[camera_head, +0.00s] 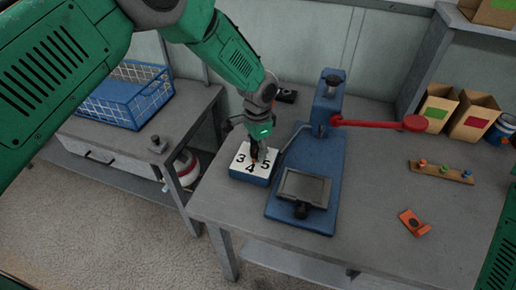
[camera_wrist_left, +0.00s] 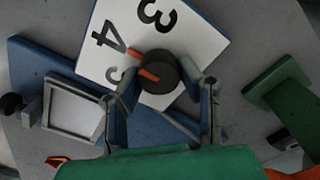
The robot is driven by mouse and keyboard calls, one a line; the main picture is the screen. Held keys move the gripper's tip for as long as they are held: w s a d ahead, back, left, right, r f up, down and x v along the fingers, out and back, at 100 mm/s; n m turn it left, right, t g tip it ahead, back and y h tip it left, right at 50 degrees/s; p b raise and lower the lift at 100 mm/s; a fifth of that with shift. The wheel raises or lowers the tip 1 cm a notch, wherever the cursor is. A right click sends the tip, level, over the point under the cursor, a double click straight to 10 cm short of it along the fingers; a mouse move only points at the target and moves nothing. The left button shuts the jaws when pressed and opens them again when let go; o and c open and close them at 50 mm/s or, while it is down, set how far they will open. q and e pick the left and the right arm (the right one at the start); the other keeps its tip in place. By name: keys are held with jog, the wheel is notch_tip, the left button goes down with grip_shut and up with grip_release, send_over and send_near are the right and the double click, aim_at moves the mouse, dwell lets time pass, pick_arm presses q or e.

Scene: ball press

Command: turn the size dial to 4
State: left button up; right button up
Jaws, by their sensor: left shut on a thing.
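The size dial is a dark round knob (camera_wrist_left: 172,76) with an orange pointer (camera_wrist_left: 146,75), on a white panel (camera_wrist_left: 205,40) marked 3, 4 and 5. In the left wrist view the pointer points roughly toward the 4. In the head view the panel (camera_head: 240,163) tops a blue box on the table. My left gripper (camera_head: 256,152) reaches down over the panel and hides most of the knob there. In the left wrist view its fingers (camera_wrist_left: 160,95) stand on either side of the knob, shut on it. My right gripper is not in view.
A blue press (camera_head: 330,165) with a red-ended lever (camera_head: 370,123) stands just right of the dial box. A rack with coloured pegs (camera_head: 441,172) and an orange piece (camera_head: 414,222) lie farther right. A blue crate (camera_head: 125,92) sits on the left bench.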

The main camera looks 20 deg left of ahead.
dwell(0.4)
pick_arm(q)
jog(key=o, duration=1.1)
jog(key=shift+o, duration=0.2)
jog(key=shift+r, duration=0.15)
notch_tip(320, 180, up, 12)
jog(key=shift+f, duration=0.25)
jog(key=shift+w, duration=0.1)
